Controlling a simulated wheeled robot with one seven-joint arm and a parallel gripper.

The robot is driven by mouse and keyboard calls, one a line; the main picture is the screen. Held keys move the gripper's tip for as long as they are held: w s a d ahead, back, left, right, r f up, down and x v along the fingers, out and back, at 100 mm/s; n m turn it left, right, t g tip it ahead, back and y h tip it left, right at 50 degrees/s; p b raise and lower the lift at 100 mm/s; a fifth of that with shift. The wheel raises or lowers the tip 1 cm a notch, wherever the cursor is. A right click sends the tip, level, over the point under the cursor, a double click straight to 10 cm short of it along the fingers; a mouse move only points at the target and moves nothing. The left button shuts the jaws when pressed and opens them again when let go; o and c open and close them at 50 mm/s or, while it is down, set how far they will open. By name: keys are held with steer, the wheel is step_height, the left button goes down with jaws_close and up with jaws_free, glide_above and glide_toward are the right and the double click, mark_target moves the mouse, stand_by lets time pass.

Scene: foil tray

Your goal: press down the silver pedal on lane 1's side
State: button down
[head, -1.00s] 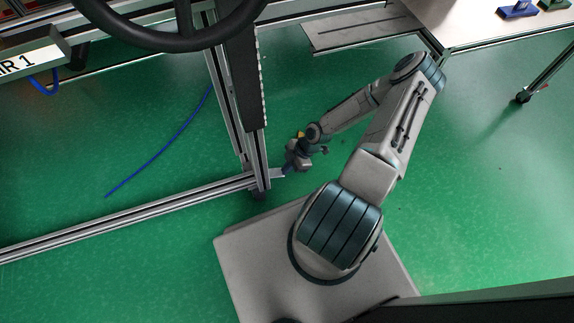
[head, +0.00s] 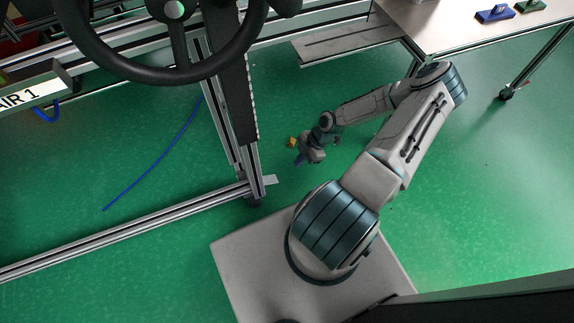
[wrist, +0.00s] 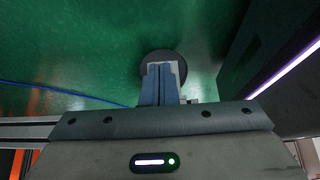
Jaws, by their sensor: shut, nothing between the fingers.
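The silver pedal (head: 269,181) shows in the head view as a small flat metal tab at the foot of the upright post. It sticks out to the right, above the green floor. My gripper (head: 299,162) is up and to the right of it, with a visible gap between them in the picture. Its blue fingers are shut and empty. In the wrist view the closed fingertips (wrist: 161,70) point at a dark round disc (wrist: 149,58). A pale grey edge shows around the tips; I cannot tell whether it is the pedal.
The upright post (head: 240,110) and floor rail (head: 130,234) stand left of my arm. Green floor is open at right.

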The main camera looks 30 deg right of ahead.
steer(key=shift+s+d+r+p, duration=0.15)
steer(key=shift+d+r, duration=0.2)
steer(key=shift+d, duration=0.55)
steer(key=shift+w+d+r+p, duration=0.15)
steer(key=shift+d+r, duration=0.15)
steer(key=shift+d, duration=0.55)
steer(key=shift+s, duration=0.1)
